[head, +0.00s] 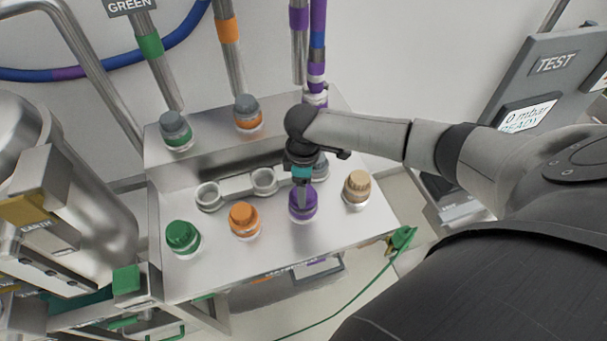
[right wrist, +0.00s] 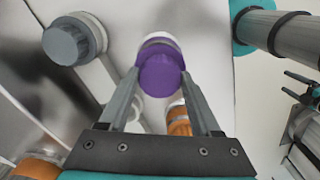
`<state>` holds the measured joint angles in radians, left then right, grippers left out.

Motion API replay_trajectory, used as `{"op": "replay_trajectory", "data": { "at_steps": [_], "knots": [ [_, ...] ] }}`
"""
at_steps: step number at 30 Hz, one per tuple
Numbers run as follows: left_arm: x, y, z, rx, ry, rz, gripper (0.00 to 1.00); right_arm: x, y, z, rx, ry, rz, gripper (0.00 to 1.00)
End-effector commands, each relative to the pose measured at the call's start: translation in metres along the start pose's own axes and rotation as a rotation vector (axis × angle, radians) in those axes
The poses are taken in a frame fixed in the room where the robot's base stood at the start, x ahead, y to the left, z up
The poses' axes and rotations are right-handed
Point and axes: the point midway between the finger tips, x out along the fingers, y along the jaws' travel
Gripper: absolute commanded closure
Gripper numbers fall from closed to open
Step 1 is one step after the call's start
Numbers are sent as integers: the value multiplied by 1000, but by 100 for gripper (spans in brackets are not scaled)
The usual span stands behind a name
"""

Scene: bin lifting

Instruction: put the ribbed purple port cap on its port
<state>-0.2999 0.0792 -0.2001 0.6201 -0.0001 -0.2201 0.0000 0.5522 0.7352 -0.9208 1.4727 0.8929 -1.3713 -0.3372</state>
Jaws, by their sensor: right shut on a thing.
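The ribbed purple port cap (head: 303,205) is in the front row of the sloped metal panel, between the orange cap and the beige cap. It also shows in the right wrist view (right wrist: 160,74), between the two fingers. My right gripper (head: 302,188) reaches down over it from above and is shut on it. A pale ring shows beside the cap in the right wrist view. The gripper hides part of the cap, and I cannot tell whether it is seated on its port. My left gripper is not in view.
A green cap (head: 183,236), an orange cap (head: 244,219) and a beige cap (head: 357,187) stand in the same row. Grey-topped fittings (head: 175,130) sit behind, under hanging pipes. A metal vessel (head: 75,180) stands left, a TEST unit (head: 540,90) right. A green cable (head: 365,292) hangs in front.

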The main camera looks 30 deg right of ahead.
Motion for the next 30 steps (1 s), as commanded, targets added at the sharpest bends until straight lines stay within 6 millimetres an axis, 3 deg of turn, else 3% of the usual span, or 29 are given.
{"op": "replay_trajectory", "data": {
  "at_steps": [30],
  "knots": [
    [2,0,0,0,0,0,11,11,0,0,-1,0,1,100]
  ]
}}
